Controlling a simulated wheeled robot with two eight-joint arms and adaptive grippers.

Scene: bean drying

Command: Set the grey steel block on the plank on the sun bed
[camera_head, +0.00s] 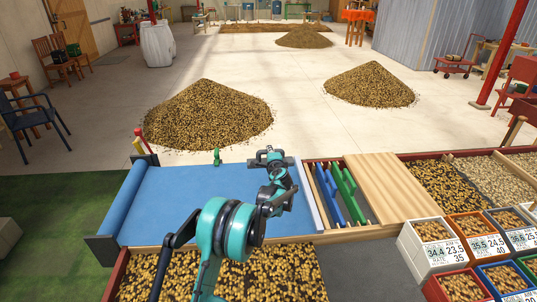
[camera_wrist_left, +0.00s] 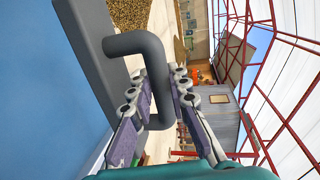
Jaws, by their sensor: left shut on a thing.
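My left gripper (camera_head: 273,168) is at the far right part of the blue sheet. It is shut on the U-shaped handle (camera_wrist_left: 154,82) of a grey block (camera_wrist_left: 103,75). In the head view only a small dark grey part (camera_head: 268,155) shows there, mostly behind the gripper; I cannot tell whether it is block or handle. I cannot tell whether the block touches the sheet. The plank (camera_head: 390,188), a wide pale wooden board, lies across the bed to the right, clear on top. My right gripper is not in view.
The blue sheet (camera_head: 190,205) covers the left of the bed. Blue and green racks (camera_head: 338,192) stand between sheet and plank. Crates of beans (camera_head: 425,254) stand front right. A small green thing (camera_head: 217,157) is at the far edge. Bean piles (camera_head: 208,115) lie beyond.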

